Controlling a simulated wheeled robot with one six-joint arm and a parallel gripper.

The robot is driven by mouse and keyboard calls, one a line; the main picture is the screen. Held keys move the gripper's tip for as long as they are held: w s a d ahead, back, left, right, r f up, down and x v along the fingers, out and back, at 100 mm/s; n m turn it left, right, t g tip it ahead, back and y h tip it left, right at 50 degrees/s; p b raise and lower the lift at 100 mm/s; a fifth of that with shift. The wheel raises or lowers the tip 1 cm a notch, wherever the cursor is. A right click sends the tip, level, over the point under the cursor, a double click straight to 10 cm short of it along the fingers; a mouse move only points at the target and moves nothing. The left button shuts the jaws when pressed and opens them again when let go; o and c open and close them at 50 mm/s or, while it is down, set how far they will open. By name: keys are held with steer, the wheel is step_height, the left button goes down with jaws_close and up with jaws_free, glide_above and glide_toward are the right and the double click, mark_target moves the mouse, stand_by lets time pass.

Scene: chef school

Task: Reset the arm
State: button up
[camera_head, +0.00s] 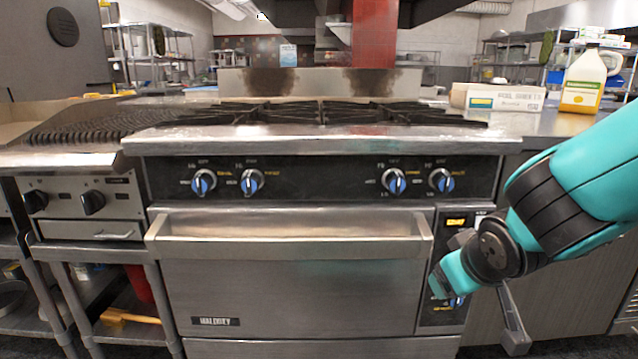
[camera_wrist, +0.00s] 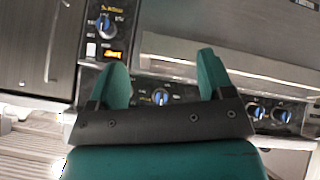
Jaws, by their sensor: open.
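My arm reaches in from the right in the head view, and its teal end hangs in front of the right side of the oven range. My gripper (camera_wrist: 160,82) shows in the wrist view with its two teal fingers wide apart and nothing between them. Beyond the fingers is the range's control panel (camera_wrist: 180,92) with blue-marked knobs. In the head view the gripper is near the oven's side panel (camera_head: 450,225), and part of that panel is hidden behind it. Whether the fingers touch the panel I cannot tell.
The oven door handle (camera_head: 290,226) juts out across the front. A charbroiler (camera_head: 85,130) stands at the left. A jug (camera_head: 584,82) and a white box (camera_head: 505,97) stand on the right counter. An open shelf (camera_head: 130,332) is at lower left.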

steer(key=s+a+r+n+g+y, duration=0.2)
steer(key=s+a+r+g+y, duration=0.15)
steer(key=s, duration=0.65)
steer(key=s+a+r+n+g+y, duration=0.15)
steer(key=s+a+g, duration=0.25)
steer(key=s, duration=0.6)
step_height(320, 180, up, 30)
steer(key=p, duration=2.9)
steer(key=shift+s+a+f+p, duration=0.15)
steer(key=shift+s+f+p, duration=0.1)
steer(key=shift+p, duration=0.1)
